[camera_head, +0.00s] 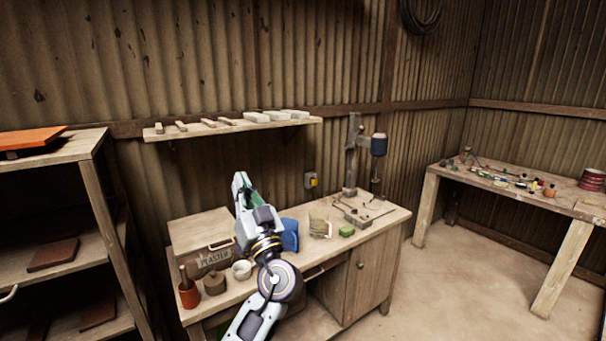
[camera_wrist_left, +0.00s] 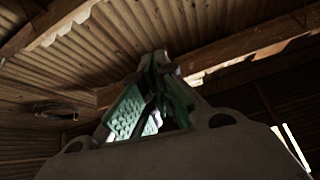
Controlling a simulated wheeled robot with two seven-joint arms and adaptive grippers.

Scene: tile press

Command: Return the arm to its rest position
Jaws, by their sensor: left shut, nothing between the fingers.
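My left gripper (camera_head: 240,180) points up above the wooden workbench (camera_head: 340,252) in the head view, in front of the corrugated wall. Its fingers are closed together with nothing held. In the left wrist view the green padded fingers (camera_wrist_left: 158,60) meet at their tips, with the roof and upper walls behind them. My left arm rises from the bottom of the head view and hides part of the bench front and a blue object (camera_head: 290,235). My right gripper is in neither view.
A plaster box (camera_head: 200,232), several small pots and a press stand (camera_head: 351,160) stand on the bench. A wall shelf (camera_head: 180,132) holds several pieces. A wooden rack (camera_head: 92,190) is at left. A cluttered table (camera_head: 480,178) is at right, with open floor (camera_head: 450,290) before it.

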